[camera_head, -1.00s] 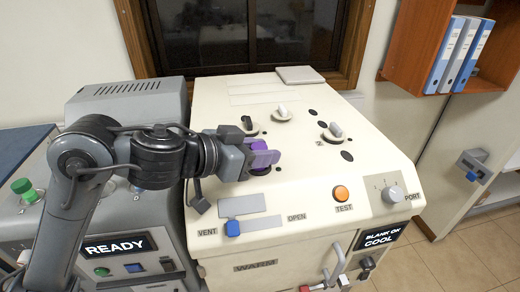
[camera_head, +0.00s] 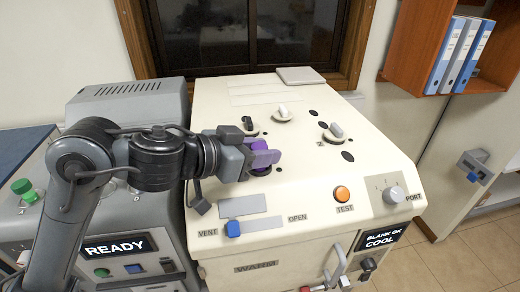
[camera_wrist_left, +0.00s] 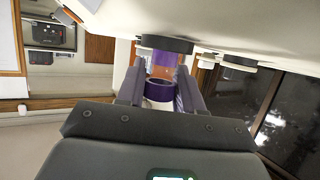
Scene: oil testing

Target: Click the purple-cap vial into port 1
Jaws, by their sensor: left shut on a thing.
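My left gripper (camera_head: 266,158) is shut on the purple-cap vial (camera_head: 258,147) at the near-left part of the cream machine's sloped top. In the left wrist view the vial's purple cap (camera_wrist_left: 160,88) sits between the two fingers. The vial's other end meets a dark round collar (camera_wrist_left: 178,45) on the panel, with purple and a reddish-clear part between. The port under the gripper is mostly hidden in the head view, and I cannot tell how deep the vial sits. My right gripper is not in view.
Two ports with levers (camera_head: 282,113) and (camera_head: 334,131) stand further back and right on the panel. A blue switch (camera_head: 233,228), an orange TEST button (camera_head: 342,193) and a PORT knob (camera_head: 392,194) line the front. A grey machine (camera_head: 125,105) stands at left.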

